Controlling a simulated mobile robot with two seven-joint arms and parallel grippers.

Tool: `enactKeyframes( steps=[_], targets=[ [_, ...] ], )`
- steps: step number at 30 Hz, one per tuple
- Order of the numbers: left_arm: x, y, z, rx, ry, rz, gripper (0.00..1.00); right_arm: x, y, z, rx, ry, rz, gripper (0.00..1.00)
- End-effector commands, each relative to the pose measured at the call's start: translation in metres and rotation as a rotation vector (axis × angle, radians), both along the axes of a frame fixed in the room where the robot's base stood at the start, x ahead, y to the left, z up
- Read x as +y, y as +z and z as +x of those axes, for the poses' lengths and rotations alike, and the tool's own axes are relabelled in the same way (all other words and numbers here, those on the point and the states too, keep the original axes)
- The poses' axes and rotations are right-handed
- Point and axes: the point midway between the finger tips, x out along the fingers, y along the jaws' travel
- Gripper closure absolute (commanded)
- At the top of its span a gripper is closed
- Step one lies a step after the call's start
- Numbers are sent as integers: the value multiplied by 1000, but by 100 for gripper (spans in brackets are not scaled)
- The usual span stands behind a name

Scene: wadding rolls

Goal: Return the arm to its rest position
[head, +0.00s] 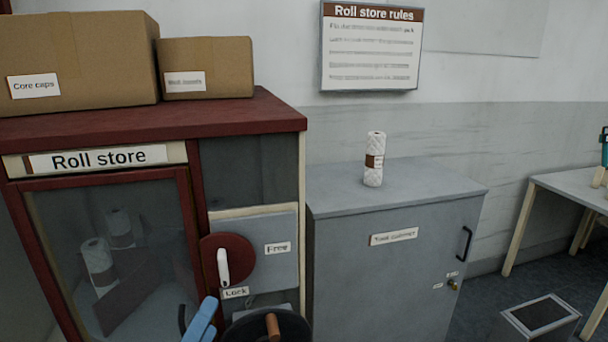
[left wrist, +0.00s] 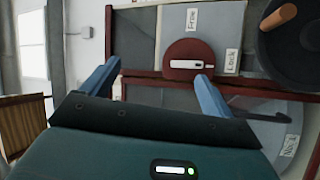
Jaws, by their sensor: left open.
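My left gripper (head: 203,322) shows at the bottom of the head view as blue fingers, in front of the Roll store cabinet. In the left wrist view the same gripper (left wrist: 159,70) has its two blue fingers spread apart, with nothing held between them. A dark red round dial (head: 240,258) with a white handle (head: 223,267) is beyond the fingers. The handle lines up with the Lock label (head: 236,292); the Free label (head: 278,248) is to the side. My right gripper is not in view.
A black wheel with a brown knob (head: 273,326) sits below the dial. The glazed cabinet door (head: 150,220) looks closed, with white rolls behind it. A wrapped roll (head: 374,160) stands on the grey cupboard (head: 400,190). A table (head: 575,188) is at right.

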Motion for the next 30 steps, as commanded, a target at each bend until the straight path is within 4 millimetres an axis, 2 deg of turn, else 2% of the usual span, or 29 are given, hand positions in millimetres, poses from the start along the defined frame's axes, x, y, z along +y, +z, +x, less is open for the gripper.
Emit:
enactKeyframes(
  steps=[5,8,10,15,19,21,24,30],
  targets=[
    [-27,-38,-17,-81,-46,311,13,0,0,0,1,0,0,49],
    [-39,-77,-27,-62,-78,519,13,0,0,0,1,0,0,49],
    [-43,-110,-35,-17,-103,671,13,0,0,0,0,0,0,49],
    [-36,-204,-64,178,-174,1033,13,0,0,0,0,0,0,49],
    [-17,-261,-92,342,-223,1240,13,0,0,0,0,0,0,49],
    [-8,-280,-105,408,-243,1316,13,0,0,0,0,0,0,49],
    [1,-296,-116,467,-259,1380,13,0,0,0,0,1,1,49],
    [4,-301,-120,486,-265,1406,13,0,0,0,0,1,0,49]
  ],
)
